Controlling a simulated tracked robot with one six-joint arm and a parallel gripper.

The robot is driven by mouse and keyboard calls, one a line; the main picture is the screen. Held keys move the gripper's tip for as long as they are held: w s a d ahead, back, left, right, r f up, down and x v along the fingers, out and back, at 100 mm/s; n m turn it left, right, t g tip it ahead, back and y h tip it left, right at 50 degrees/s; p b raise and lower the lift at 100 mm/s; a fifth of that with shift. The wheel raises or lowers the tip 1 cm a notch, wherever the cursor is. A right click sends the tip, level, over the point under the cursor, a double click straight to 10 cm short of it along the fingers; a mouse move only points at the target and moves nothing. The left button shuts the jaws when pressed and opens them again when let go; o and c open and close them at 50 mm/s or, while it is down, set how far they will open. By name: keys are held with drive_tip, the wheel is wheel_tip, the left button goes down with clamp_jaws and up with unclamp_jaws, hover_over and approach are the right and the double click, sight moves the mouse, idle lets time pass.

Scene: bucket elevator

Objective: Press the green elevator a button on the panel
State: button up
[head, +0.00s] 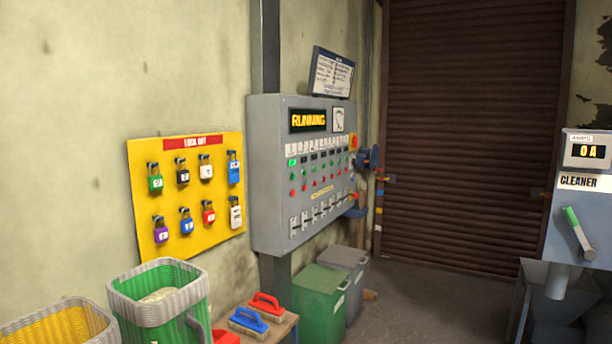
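The grey control panel (265,190) is fixed to the wall in the middle of the view, seen at an angle. Its display (308,120) reads RUNNING in orange. Below are white labels, then rows of small buttons and lights in green, red and dark colours. A bright green, lit-looking button or lamp (292,162) is at the left end of the upper row. The labels are too small to read, so I cannot tell which one is elevator A. A row of switches runs along the bottom. My gripper is not in view.
A yellow lockout board (140,190) with coloured padlocks hangs left of the panel. A cleaner machine (590,220) stands right. Open floor lies between.

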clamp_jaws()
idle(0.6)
